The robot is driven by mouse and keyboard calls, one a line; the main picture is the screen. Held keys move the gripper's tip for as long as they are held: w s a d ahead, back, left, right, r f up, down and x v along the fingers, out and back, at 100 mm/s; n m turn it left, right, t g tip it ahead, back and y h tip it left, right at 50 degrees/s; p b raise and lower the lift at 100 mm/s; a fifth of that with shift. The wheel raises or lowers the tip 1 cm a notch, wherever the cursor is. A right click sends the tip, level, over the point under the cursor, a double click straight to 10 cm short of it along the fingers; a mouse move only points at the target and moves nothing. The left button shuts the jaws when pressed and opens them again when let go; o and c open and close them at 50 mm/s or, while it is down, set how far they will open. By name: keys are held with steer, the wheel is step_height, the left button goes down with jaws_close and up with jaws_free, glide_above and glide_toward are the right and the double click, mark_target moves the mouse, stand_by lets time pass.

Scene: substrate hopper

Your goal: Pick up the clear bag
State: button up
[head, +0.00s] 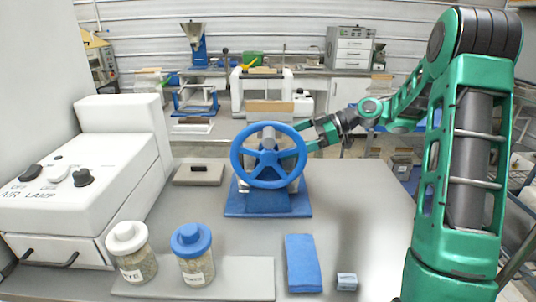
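I cannot make out a clear bag in the head view. My gripper (312,145) is at the end of my green arm, at the right edge of a blue handwheel (270,181). The wheel is on a machine with a blue base (268,207) in the middle of the grey table. The fingertips are small and partly lost against the wheel, so I cannot tell whether they are open or shut, or touching the wheel. The space behind the wheel is mostly hidden.
A folded blue cloth (302,264) and a small box (347,282) lie right. A white switch box (85,185) fills the left. The table's right side is clear.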

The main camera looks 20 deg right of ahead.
steer(key=x, duration=0.5)
steer(key=shift+w+r, duration=0.15)
steer(key=shift+r, duration=0.1)
steer(key=c, duration=2.2)
